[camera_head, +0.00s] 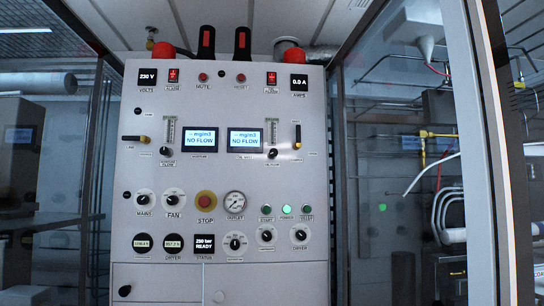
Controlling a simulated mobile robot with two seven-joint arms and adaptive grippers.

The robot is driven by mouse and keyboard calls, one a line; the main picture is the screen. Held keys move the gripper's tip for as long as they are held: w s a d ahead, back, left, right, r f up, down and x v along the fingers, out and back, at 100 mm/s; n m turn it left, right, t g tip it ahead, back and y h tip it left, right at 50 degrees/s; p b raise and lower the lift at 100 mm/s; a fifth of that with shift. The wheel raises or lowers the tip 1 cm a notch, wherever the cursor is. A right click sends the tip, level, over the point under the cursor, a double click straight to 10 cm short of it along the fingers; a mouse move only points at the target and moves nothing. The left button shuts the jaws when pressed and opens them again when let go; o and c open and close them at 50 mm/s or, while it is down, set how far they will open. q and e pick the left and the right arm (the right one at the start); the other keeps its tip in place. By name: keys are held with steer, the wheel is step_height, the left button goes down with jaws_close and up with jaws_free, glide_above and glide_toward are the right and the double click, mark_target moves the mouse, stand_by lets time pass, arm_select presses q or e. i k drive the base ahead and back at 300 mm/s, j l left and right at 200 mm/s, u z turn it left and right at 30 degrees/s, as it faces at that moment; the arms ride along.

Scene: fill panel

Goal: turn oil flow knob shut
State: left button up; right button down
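The fill panel (219,102) is a tall light-grey cabinet front in the middle of the view. A small black knob (272,153) sits below the right flow tube (272,131), to the right of the right NO FLOW screen (245,140). Its small label seems to read oil flow. A similar black knob (166,151) sits below the left flow tube (171,130). The marks are too small to tell how far either knob is turned. Neither of my grippers is in view.
A lever valve (297,137) with a black handle stands close to the right of the right knob. Another lever valve (136,139) is at the left. A red stop button (206,201) is lower down. A grey post (480,150) stands at the right.

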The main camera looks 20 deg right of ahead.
mark_target(273, 152)
steer(key=z, duration=0.75)
